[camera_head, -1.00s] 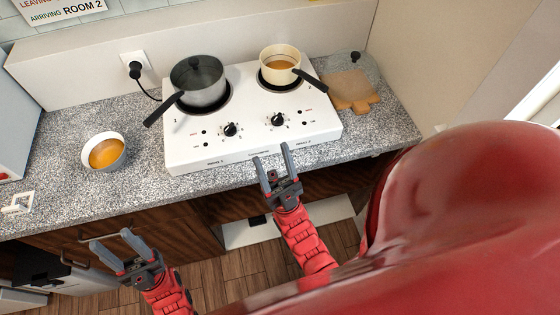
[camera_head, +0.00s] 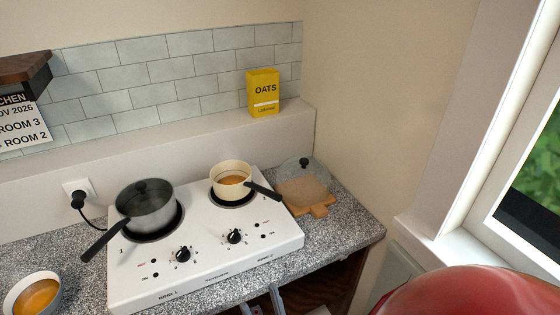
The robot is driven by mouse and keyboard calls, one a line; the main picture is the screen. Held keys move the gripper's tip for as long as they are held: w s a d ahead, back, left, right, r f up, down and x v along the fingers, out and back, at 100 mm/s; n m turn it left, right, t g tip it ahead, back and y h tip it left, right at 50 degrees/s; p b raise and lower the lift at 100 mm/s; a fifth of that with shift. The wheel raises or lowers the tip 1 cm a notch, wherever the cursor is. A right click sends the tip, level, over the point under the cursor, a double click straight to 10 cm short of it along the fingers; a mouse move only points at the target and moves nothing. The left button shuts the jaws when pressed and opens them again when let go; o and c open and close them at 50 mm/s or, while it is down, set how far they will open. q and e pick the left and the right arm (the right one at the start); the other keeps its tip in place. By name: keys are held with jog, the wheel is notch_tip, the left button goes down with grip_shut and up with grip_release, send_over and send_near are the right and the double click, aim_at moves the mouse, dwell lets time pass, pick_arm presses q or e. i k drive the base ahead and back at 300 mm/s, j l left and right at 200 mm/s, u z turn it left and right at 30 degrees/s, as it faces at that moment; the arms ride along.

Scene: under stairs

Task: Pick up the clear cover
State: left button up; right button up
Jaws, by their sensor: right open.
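The clear cover (camera_head: 318,172), see-through with a dark knob, is at the back right of the counter, beside the stove. It overlaps the wooden board (camera_head: 319,210) in the picture; I cannot tell exactly how it rests. A second lid with a dark knob sits on the grey pot (camera_head: 147,218) on the left burner. My right gripper (camera_head: 261,299) shows only its fingertips at the bottom edge. It is open, in front of the stove and well short of the clear cover. My left gripper is out of view.
The cream pan (camera_head: 231,182) with orange-brown contents stands on the right burner, its dark handle pointing toward the board. The white stove (camera_head: 210,262) fills the middle counter. A bowl (camera_head: 35,297) sits at the left. A yellow oats box (camera_head: 263,93) stands on the ledge. A wall bounds the right.

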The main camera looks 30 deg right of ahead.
aim_at(302, 180)
jog(key=z, duration=1.2)
jog(key=u, duration=1.9)
jog(key=z, duration=1.9)
